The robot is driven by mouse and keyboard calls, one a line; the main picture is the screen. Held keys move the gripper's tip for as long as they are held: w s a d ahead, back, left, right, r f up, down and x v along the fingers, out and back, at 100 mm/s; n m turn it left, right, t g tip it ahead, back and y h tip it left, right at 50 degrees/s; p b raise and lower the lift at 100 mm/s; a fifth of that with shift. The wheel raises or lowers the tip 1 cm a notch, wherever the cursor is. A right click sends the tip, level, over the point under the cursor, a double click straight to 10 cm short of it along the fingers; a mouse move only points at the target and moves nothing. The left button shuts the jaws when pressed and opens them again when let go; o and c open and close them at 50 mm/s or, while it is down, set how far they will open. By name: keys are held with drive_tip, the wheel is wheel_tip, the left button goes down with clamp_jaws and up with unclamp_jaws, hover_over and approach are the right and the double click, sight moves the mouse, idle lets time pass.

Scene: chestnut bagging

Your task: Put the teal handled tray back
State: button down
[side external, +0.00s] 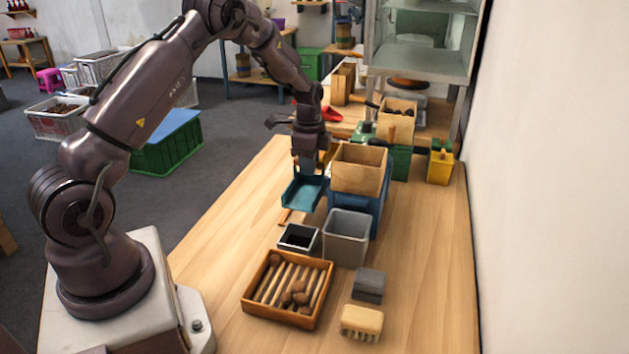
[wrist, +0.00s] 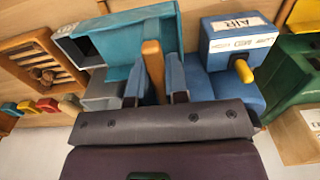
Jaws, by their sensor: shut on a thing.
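The teal tray (side external: 303,194) hangs below my gripper (side external: 309,168) in the side view, left of the blue machine (side external: 375,208). In the wrist view the teal tray (wrist: 118,38) has a wooden handle (wrist: 153,68) that stands between the two blue fingers of my gripper (wrist: 155,82). My gripper is shut on this handle. The tray looks empty in the side view. It appears to be just over the table, but whether it touches anything beneath is hard to tell.
A wooden hopper (side external: 360,168) tops the blue machine. In front stand a grey bin (side external: 346,240), a small dark-lined box (side external: 298,237), a slatted wooden tray (side external: 247,295) with chestnuts, a grey block (side external: 368,285) and a brush (side external: 361,321). The table (side external: 215,245) is clear at left.

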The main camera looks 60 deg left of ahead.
sight(314, 184)
drive_tip(key=w+f, duration=0.1)
drive_tip(key=w+a+f, duration=0.1)
drive_tip(key=shift+f, duration=1.85)
drive_tip(key=shift+f, duration=0.15)
drive_tip(key=c, duration=1.1)
unclamp_jaws()
